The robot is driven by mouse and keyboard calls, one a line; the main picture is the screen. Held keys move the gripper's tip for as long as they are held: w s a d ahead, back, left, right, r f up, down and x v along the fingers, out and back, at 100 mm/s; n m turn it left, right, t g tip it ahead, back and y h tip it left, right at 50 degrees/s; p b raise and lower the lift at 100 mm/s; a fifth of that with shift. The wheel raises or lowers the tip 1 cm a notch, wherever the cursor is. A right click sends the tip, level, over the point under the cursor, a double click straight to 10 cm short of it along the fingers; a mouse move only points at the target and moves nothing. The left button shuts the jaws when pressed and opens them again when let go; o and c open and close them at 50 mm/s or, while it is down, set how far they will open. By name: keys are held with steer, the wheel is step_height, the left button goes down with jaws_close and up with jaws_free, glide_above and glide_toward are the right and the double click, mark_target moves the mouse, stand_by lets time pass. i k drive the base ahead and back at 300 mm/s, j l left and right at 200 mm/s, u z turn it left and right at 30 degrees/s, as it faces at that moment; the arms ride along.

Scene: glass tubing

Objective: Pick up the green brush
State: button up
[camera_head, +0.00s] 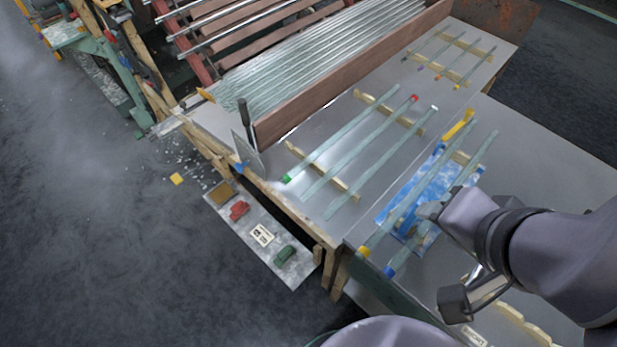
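A small dark green block-like object (286,254), which looks like the green brush, lies at the near right end of a narrow grey board (293,276). The board is low beside the table's left edge. My gripper (422,212) is at the right, over a blue and white sheet on the table, close to the glass tubes there. It is well to the right of the green brush and apart from it. Its fingers are small and partly hidden, so I cannot see whether they are open or touch a tube.
On the board are a red object (239,210), a brown block (221,194) and a white label (262,235). Glass tubes with coloured ends rest on wooden strips on the metal table (270,150). An upright plate with a dark handle (246,150) stands at its corner. Floor at left is mostly clear.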

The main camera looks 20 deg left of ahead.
mark_target(284, 256)
steer(key=u, duration=1.55)
